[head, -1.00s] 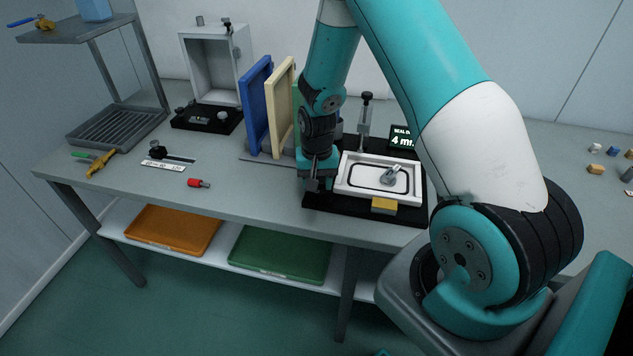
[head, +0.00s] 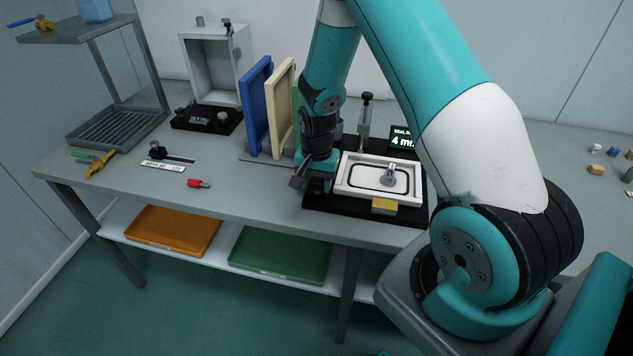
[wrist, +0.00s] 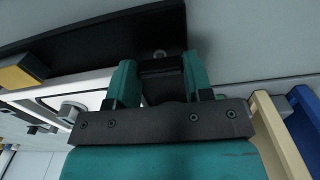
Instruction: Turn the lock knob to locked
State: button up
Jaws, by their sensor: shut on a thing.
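The panel fixture is a black base (head: 360,211) holding a white tray-like panel (head: 350,187) with a dark seal outline. My gripper (head: 318,183) is low at the fixture's left end. In the wrist view my gripper (wrist: 160,78) has its two teal fingers around a dark piece (wrist: 161,68), which seems to be the lock knob; its turn angle is hidden. A grey metal lever or knob (head: 389,175) stands inside the panel; it also shows in the wrist view (wrist: 70,112). A yellow block (head: 384,205) sits at the fixture's front edge.
A small display (head: 402,139) reading "4 m…" and an upright post clamp (head: 366,115) stand behind the panel. Cream (head: 282,105) and blue (head: 256,105) panels stand close left of my arm. A red-tipped tool (head: 198,183) lies on the bench's front left.

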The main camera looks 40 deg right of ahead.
aim_at(317, 184)
jog(key=o, duration=0.9)
jog(key=shift+s, duration=0.1)
jog(key=shift+d, duration=0.1)
jog(key=shift+r, duration=0.1)
notch_tip(317, 184, up, 8)
jog(key=p, duration=0.6)
